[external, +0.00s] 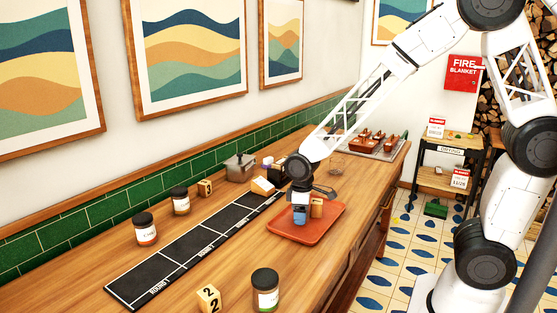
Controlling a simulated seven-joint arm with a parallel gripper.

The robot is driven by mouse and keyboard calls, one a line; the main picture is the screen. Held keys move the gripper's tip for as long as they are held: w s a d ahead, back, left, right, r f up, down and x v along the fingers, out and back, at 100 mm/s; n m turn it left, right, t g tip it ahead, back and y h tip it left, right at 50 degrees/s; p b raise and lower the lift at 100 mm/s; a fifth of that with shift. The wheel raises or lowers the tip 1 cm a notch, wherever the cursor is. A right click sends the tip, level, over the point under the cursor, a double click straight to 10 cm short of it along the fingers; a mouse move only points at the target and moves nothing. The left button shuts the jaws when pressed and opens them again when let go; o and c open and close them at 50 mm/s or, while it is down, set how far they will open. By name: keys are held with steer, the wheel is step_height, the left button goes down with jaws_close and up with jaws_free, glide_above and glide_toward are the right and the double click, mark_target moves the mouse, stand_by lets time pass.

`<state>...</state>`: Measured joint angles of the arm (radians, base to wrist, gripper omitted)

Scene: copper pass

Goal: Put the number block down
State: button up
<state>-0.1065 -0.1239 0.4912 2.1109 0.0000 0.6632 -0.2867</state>
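My gripper (301,213) points down over the orange-red tray (334,234). A blue part shows at its lower end, and its fingertips are too small to tell apart. A wooden block (317,208) shows right beside the gripper, over the tray. I cannot tell whether it is held or resting there, and no number on it is readable. A number block marked 2 (208,298) sits at the front of the counter. Another marked 3 (205,187) stands near the tiled wall.
A black mat (190,256) with marked rounds runs along the counter. Jars stand near it (145,229), (181,201), and one at the front (265,290).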

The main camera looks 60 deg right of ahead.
stand_by(0.3)
step_height(320, 180, up, 12)
steer(key=shift+r, duration=0.15)
stand_by(0.6)
steer(key=shift+r, duration=0.1)
stand_by(0.5)
steer(key=s+d+r+m+t, duration=0.1)
steer(key=s+d+r, duration=0.1)
steer(key=s, duration=0.6)
steer(key=s+d+r+m, duration=0.2)
steer(key=s+r, duration=0.2)
steer(key=s, duration=0.4)
steer(key=s+d+r+m+t, duration=0.1)
steer(key=s+d+r, duration=0.1)
steer(key=s, duration=0.7)
steer(key=shift+r+m+t, duration=0.3)
steer(key=shift+r+m, duration=0.1)
steer(key=shift+r, duration=0.4)
steer(key=shift+d, duration=0.1)
